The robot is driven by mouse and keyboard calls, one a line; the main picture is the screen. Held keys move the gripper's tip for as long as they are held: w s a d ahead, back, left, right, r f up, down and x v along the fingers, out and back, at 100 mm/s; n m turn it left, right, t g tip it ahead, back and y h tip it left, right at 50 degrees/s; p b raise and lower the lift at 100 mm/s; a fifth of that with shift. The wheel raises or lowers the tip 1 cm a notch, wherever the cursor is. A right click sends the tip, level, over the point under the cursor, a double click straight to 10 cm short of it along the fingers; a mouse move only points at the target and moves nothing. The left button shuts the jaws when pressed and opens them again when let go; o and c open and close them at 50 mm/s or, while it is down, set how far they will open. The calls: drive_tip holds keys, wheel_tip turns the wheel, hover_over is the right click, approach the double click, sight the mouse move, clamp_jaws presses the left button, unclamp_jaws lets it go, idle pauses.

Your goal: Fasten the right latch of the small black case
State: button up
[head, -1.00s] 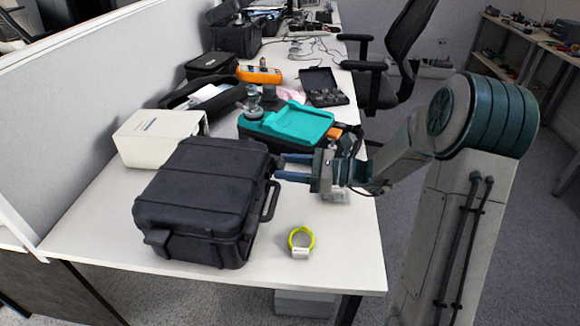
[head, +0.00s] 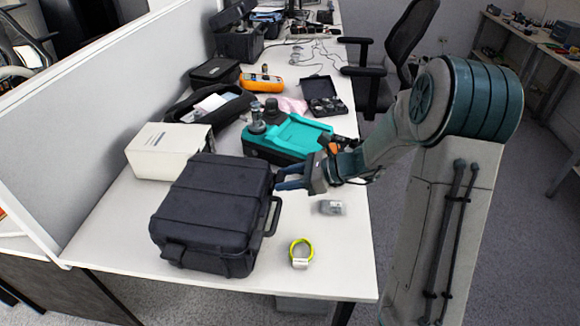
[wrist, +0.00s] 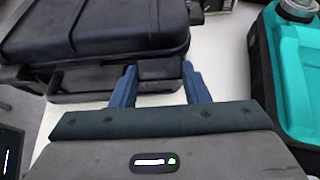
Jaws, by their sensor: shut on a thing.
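My gripper (head: 279,178) is at the far end of that side, beyond the handle. In the wrist view the case (wrist: 100,30) fills the upper left. There, the two blue fingers of my gripper (wrist: 158,78) stand either side of the black right latch (wrist: 160,69) and are shut on it. The latch's lower edge and exact seating are hard to make out. In the head view my fingers hide the latch.
A teal-topped device (head: 290,137) stands close beyond my gripper. A small grey block (head: 331,207) and a yellow-green ring-shaped item (head: 301,252) lie on the table to the right of the case. A white box (head: 165,150) is behind the case. The front right table is mostly clear.

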drive_tip(key=h+p, duration=0.1)
drive_tip(key=p, duration=0.1)
drive_tip(key=r+h+p, duration=0.1)
drive_tip(key=h+p, duration=0.1)
drive_tip(key=p, duration=0.1)
drive_tip(key=a+g+h+p, duration=0.1)
drive_tip(key=p, duration=0.1)
drive_tip(key=shift+w+a+r+p, duration=0.1)
drive_tip(key=shift+w+r+p, duration=0.05)
drive_tip(key=shift+r+p, duration=0.25)
drive_tip(key=shift+a+h+p, duration=0.2)
drive_tip(key=shift+h+p, duration=0.6)
drive_tip(key=shift+p, duration=0.4)
drive_tip(key=shift+f+g+h+p, duration=0.1)
drive_tip(key=shift+g+h+p, duration=0.2)
drive_tip(key=shift+p, duration=0.1)
drive_tip(key=shift+w+f, duration=0.1)
drive_tip(key=o, duration=0.7)
